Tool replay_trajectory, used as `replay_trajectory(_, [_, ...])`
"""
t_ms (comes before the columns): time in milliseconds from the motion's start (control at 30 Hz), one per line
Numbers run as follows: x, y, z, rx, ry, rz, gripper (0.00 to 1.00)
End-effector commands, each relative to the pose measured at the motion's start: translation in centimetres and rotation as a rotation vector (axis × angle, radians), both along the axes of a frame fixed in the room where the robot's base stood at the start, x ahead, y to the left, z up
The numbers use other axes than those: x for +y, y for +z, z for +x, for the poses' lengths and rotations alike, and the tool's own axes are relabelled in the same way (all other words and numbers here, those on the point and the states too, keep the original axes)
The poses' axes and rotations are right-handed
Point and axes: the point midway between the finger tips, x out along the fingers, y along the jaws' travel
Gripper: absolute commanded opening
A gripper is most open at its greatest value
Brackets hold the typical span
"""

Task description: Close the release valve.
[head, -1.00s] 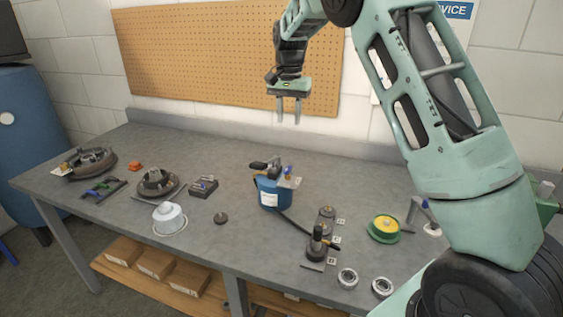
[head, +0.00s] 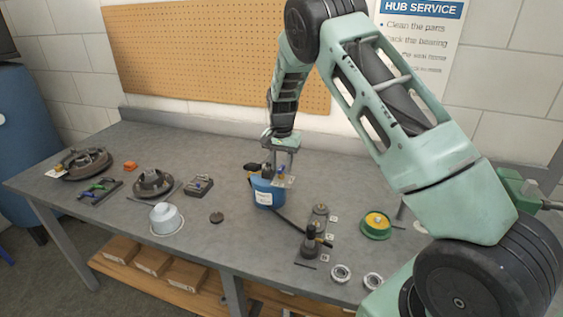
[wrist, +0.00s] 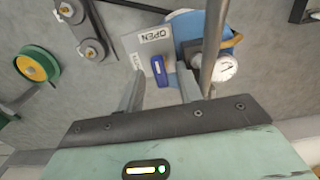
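The release valve shows in the wrist view as a small blue lever (wrist: 159,72) on a grey plate (wrist: 133,43). A label reading OPEN (wrist: 153,35) lies beyond the lever's upper end, and a second label (wrist: 137,61), too small to read, is to its left. The plate is on a blue pump (head: 264,196) in the head view. My gripper (head: 282,172) is pointing down over the plate. In the wrist view my gripper (wrist: 160,84) is open, with one finger on each side of the lever and visible gaps. Contact and exact height cannot be told.
A round gauge (wrist: 227,67) and a metal rod (wrist: 213,45) are close to the right finger in the wrist view. A black cylinder stand (head: 312,240) and a green-yellow spool (head: 376,226) are right of the pump. A white pot (head: 166,217) is to its left.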

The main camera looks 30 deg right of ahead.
Motion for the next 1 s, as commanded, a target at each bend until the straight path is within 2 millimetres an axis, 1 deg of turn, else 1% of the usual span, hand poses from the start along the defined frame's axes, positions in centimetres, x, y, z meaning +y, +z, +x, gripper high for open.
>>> replay_trajectory(233, [-0.01, -0.10, 0.00, 0.000, 0.000, 0.000, 0.35])
replay_trajectory(267, [-0.01, -0.09, 0.00, 0.000, 0.000, 0.000, 0.30])
replay_trajectory(300, [-0.01, -0.09, 0.00, 0.000, 0.000, 0.000, 0.19])
replay_trajectory(367, [-0.01, -0.08, 0.00, 0.000, 0.000, 0.000, 0.02])
replay_trajectory(400, [-0.01, -0.07, 0.00, 0.000, -0.001, 0.000, 0.00])
replay_trajectory(767, [-0.07, -0.07, 0.01, -0.001, 0.033, 0.000, 0.00])
replay_trajectory(1000, [-0.10, -0.11, 0.05, -0.002, 0.167, -0.001, 0.00])
